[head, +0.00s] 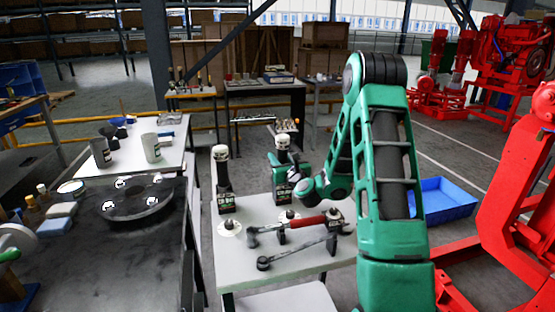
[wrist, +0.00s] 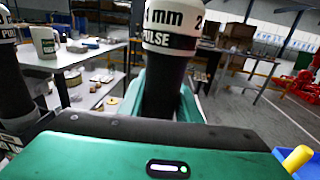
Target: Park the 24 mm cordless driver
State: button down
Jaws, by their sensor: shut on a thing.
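The 24 mm driver (head: 282,142) has a white cap and a dark body, and stands upright over the small light table (head: 238,262). In the wrist view its white collar (wrist: 172,28) reads "4 mm" and "PULSE", the first digit partly hidden. My gripper (head: 284,172) is shut around its dark body; the green jaws (wrist: 168,92) flank it in the wrist view. I cannot tell whether its base touches the table. A second, similar driver (head: 222,182) stands upright to its left, also at the left edge of the wrist view (wrist: 12,75).
Two white discs with dark posts (head: 230,228) (head: 289,216) sit on the table. A red-handled tool (head: 300,223) and a dark wrench (head: 300,252) lie at its front. A black bench (head: 100,250) is left, a blue tray (head: 447,200) and red machinery (head: 515,200) right.

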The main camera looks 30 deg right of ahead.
jog(key=shift+f, duration=0.65)
jog(key=c, duration=1.2)
grip_release()
jog(key=shift+f, duration=0.1)
jog(key=shift+s+a, duration=0.1)
